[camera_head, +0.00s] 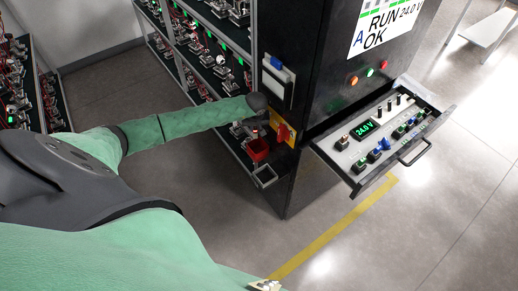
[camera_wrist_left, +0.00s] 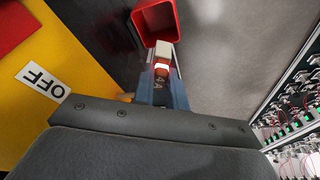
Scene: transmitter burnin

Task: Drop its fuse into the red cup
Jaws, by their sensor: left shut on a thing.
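The red cup (camera_head: 258,151) is fixed low on the side of the black cabinet, its opening upward. In the left wrist view the red cup (camera_wrist_left: 155,22) lies just beyond my fingertips. My left gripper (camera_head: 262,130) is at the cabinet, right above the cup. In the wrist view my left gripper (camera_wrist_left: 163,82) is shut on the fuse (camera_wrist_left: 162,68), a small piece with a pale end and an orange-brown body. The fuse's pale end overlaps the cup's near rim in that view; I cannot tell how far above the cup it is.
A yellow panel with a red switch (camera_head: 284,132) is beside the gripper; an OFF label (camera_wrist_left: 43,80) shows close by. A grey-rimmed holder (camera_head: 265,177) is below the cup. An open drawer (camera_head: 385,140) with a 24.0 V display juts out right. Racks of devices (camera_head: 205,60) stand left.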

